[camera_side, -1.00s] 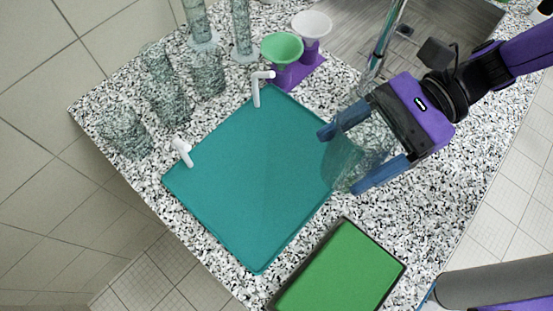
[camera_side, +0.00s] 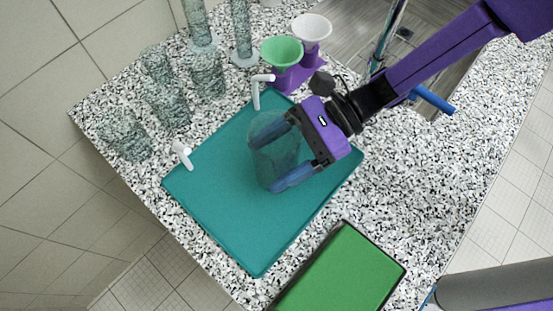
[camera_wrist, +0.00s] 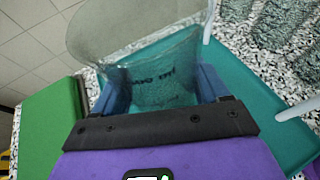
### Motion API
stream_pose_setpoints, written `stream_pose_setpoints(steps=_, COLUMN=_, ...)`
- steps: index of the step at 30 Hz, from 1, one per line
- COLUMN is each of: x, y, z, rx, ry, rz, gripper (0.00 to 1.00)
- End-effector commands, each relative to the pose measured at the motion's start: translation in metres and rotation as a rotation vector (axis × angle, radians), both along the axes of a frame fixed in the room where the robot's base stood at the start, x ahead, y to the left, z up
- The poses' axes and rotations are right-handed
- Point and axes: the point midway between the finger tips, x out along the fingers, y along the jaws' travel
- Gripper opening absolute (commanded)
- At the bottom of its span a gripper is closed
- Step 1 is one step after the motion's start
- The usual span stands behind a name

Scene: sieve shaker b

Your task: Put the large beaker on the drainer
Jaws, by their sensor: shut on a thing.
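The large clear beaker (camera_side: 276,152) is between the fingers of my gripper (camera_side: 262,162), which is shut on its sides. In the side view the beaker is over the teal drainer (camera_side: 225,215), right of its middle. I cannot tell whether its base touches the surface. In the wrist view the beaker (camera_wrist: 140,30) fills the top middle, its wide rim toward the camera. Dark lettering shows on or through its glass. The drainer (camera_wrist: 255,95) spreads behind and to the right of it.
Several glass vessels (camera_side: 165,105) stand at the back left. A green funnel (camera_side: 282,50) and a white funnel (camera_side: 312,27) sit on a purple stand. White hooked pegs (camera_side: 258,90) rise at the drainer's edge. A green tray (camera_side: 345,270) lies in front. The drainer's left and front are clear.

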Motion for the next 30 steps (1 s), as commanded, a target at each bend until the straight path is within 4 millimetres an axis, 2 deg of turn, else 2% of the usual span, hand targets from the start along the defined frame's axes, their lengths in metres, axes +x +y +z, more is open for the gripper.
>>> stream_pose_setpoints(steps=3, x=-0.001, y=-0.001, z=-0.016, rx=-0.002, ry=0.003, rz=0.001, gripper=0.29)
stream_pose_setpoints(steps=6, x=0.000, y=-0.001, z=-0.024, rx=-0.001, ry=0.002, rz=0.000, gripper=0.29)
stream_pose_setpoints(steps=19, x=0.000, y=-0.001, z=-0.029, rx=-0.002, ry=0.002, rz=0.000, gripper=0.29)
stream_pose_setpoints(steps=20, x=0.000, y=-0.001, z=-0.029, rx=-0.002, ry=0.002, rz=0.000, gripper=0.81)
stream_pose_setpoints(steps=21, x=0.000, y=-0.001, z=-0.029, rx=-0.001, ry=0.001, rz=0.001, gripper=0.94)
stream_pose_setpoints(steps=22, x=0.000, y=-0.001, z=-0.029, rx=-0.001, ry=0.001, rz=0.001, gripper=1.00)
stream_pose_setpoints(steps=30, x=0.000, y=-0.001, z=-0.028, rx=-0.001, ry=0.000, rz=0.000, gripper=1.00)
